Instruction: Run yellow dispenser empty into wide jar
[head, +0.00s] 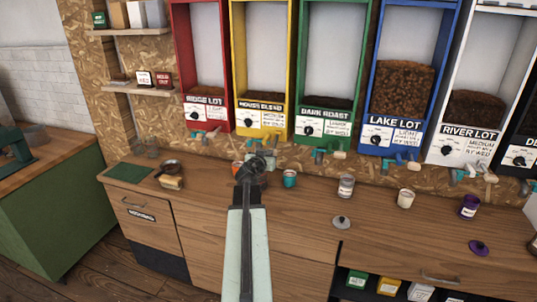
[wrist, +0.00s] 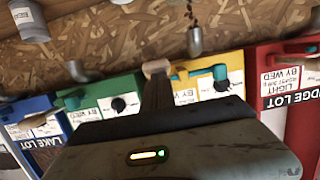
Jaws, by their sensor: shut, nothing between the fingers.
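The yellow dispenser (head: 262,115), labelled House Blend, hangs on the wall between the red and green ones. Its window is mostly clear, with a dark layer of beans low down. Its front also shows upside down in the wrist view (wrist: 212,75). My gripper (head: 262,158) is shut and empty, in front of and below this dispenser. In the wrist view its dark fingers (wrist: 157,90) reach toward a pale block beside the yellow front; contact cannot be told. An orange-red vessel (head: 238,170) stands on the counter, partly hidden by my arm. I cannot tell whether it is the wide jar.
Red (head: 202,112), green (head: 322,125), blue (head: 392,135) and white (head: 465,145) dispensers flank it. A teal cup (head: 290,179), glass jar (head: 346,186), pale jar (head: 405,198) and purple jar (head: 468,206) stand on the counter. A grey lid (head: 341,222) lies nearer.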

